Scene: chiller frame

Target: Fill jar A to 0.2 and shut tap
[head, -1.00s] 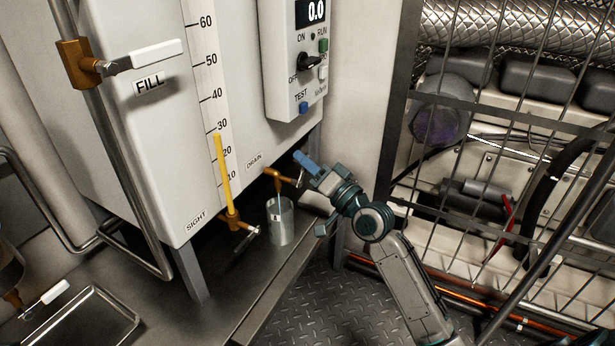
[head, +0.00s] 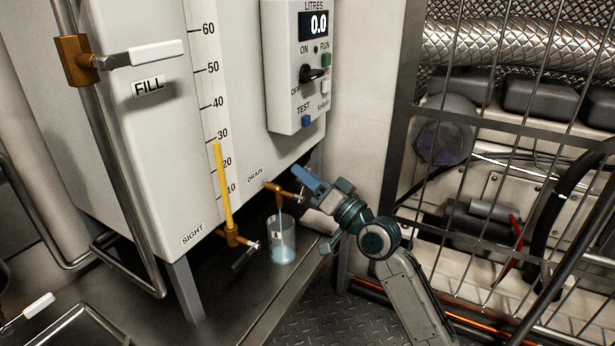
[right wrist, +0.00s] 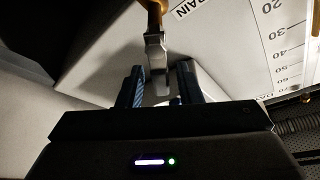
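A clear jar (head: 283,250) stands upright on the metal shelf under the brass drain tap (head: 285,188). Its small label is too small to read surely. A thin pale-blue stream falls from the spout into the jar, and pale-blue liquid lies in its lower part. My right gripper (head: 307,188) is at the tap's lever end. In the right wrist view, the tap's grey lever (right wrist: 156,55) reaches between the blue fingertips of my right gripper (right wrist: 160,85), which are apart with a gap. My left gripper is not in view.
The white tank carries a sight tube (head: 223,190) with a yellow column near 28, and a second brass tap (head: 236,237) left of the jar. A fill valve (head: 75,62) is at upper left. A wire cage (head: 500,130) stands at right.

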